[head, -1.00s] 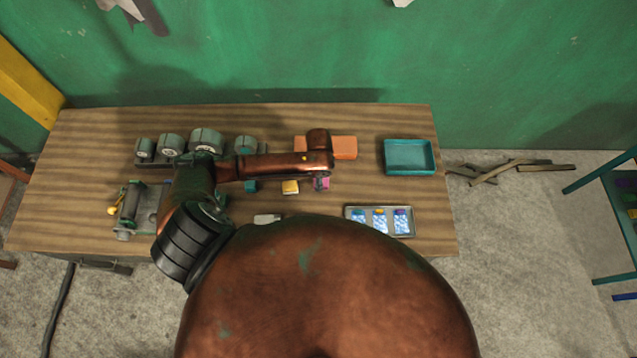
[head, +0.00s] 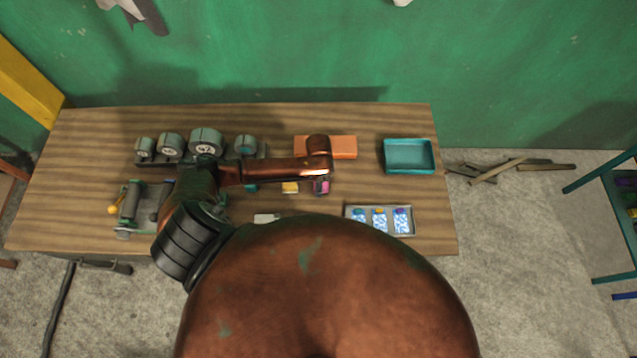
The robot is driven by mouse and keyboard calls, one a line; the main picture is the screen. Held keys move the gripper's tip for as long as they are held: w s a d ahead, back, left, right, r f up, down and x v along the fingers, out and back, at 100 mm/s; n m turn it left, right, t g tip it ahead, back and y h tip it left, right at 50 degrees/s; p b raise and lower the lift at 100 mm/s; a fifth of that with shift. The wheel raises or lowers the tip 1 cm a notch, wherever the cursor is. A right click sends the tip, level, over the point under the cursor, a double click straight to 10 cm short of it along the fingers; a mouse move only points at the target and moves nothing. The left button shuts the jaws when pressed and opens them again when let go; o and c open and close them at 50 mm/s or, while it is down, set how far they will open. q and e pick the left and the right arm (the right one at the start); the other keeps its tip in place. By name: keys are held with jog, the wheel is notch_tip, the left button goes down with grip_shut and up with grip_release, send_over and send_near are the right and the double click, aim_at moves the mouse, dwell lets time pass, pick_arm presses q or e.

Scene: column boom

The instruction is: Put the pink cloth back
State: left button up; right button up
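The pink cloth (head: 324,187) is a small folded-looking piece near the middle of the table, just right of a yellow piece. It is partly covered by the end of my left arm. My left gripper (head: 320,178) points down below the wrist, right over or at the pink cloth. Its fingers are mostly hidden and tiny, so I cannot tell whether they hold the cloth. My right gripper is not in view.
A yellow cloth (head: 290,187) and a teal piece (head: 251,187) lie to the left. A grey tray (head: 349,212) with several patterned packets is at the front right. A teal bin (head: 409,171), an orange block (head: 343,147) and grey rolls (head: 170,145) stand behind.

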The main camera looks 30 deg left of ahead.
pick_arm(q)
notch_tip(320, 180, up, 12)
jog(key=shift+r+b, duration=0.15)
jog(key=shift+b, duration=0.15)
dwell(0.3)
